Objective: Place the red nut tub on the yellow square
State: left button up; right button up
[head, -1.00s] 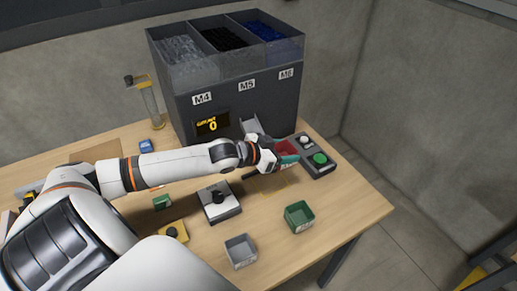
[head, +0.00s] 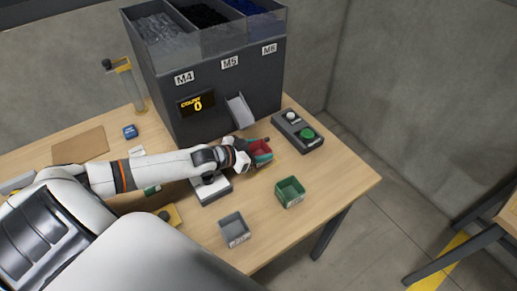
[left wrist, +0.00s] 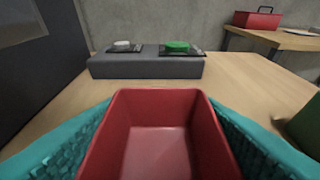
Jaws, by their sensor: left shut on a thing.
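The red nut tub (head: 263,150) is an open-topped box, in front of the dispenser's chute in the head view. It fills the lower middle of the left wrist view (left wrist: 160,140), where it looks empty. My left gripper (head: 252,153) is shut on it, with teal fingers on both sides of the tub. I cannot tell whether the tub touches the table. My right gripper is not in view.
The dark dispenser (head: 215,90) with its chute (head: 240,110) stands behind the tub. A button box (head: 297,131) is to the right. A green tub (head: 290,192) and a grey tub (head: 234,230) stand nearer the front. A white-topped device (head: 214,188) sits beside my wrist.

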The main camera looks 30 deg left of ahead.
pick_arm(q)
jog(key=o, duration=1)
jog(key=shift+f, duration=0.1)
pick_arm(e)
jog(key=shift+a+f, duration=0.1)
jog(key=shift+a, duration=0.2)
pick_arm(q)
jog(key=shift+s+r, duration=0.15)
jog(key=shift+r, duration=0.05)
jog(key=p+v, duration=0.1)
jog(key=v, duration=0.9)
jog(key=shift+s, duration=0.15)
jog(key=shift+s+a+r, duration=0.3)
jog(key=shift+s, duration=0.3)
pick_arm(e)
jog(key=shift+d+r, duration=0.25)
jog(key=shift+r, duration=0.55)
